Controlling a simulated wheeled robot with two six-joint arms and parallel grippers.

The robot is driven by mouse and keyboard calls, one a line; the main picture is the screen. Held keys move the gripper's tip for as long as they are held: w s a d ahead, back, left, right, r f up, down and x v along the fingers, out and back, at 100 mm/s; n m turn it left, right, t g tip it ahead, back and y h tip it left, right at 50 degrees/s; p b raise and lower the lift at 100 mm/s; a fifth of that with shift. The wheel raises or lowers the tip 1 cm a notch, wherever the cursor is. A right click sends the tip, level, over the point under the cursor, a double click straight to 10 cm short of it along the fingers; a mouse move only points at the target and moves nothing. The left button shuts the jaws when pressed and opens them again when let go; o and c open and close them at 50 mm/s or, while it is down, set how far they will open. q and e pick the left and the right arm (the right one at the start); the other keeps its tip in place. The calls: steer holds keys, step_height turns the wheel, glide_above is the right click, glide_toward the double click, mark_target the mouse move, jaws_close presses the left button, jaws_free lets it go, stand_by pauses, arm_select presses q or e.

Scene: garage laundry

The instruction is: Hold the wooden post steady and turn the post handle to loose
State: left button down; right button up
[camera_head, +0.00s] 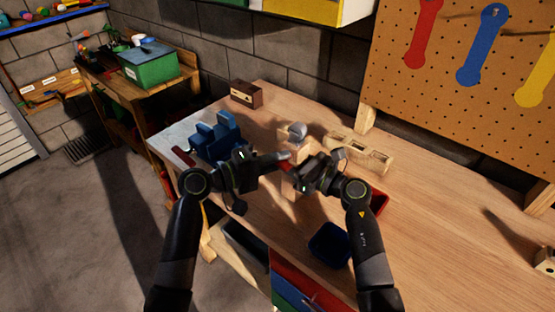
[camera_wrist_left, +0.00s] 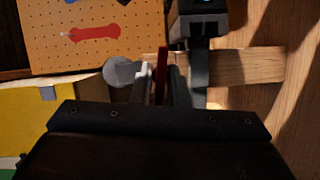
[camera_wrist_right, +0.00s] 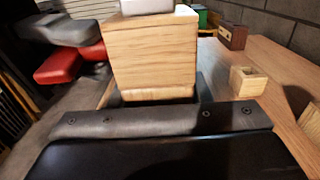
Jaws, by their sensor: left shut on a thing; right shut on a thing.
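The wooden post (camera_head: 296,147) stands on the workbench with a grey round cap (camera_head: 297,130) on top. In the right wrist view the post (camera_wrist_right: 153,55) fills the space between my right fingers. My right gripper (camera_head: 298,172) is shut on the post from the right. My left gripper (camera_head: 279,159) is shut on the red post handle (camera_head: 284,156), at the post's left side. In the left wrist view the red handle (camera_wrist_left: 161,72) shows as a thin strip between the fingers. My grippers hide much of the post and handle in the head view.
A blue vise (camera_head: 217,137) sits on the bench to the left. A dark blue tray (camera_head: 330,244) lies in front. The bench's right side is mostly clear.

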arm_select(q)
steer(key=shift+f+n, duration=0.15)
steer(key=shift+n, duration=0.65)
steer(key=c, duration=1.5)
jaws_free()
steer(key=shift+c, duration=0.2)
steer(key=shift+a, duration=0.1)
steer(key=v, duration=1.2)
steer(key=shift+f, duration=0.3)
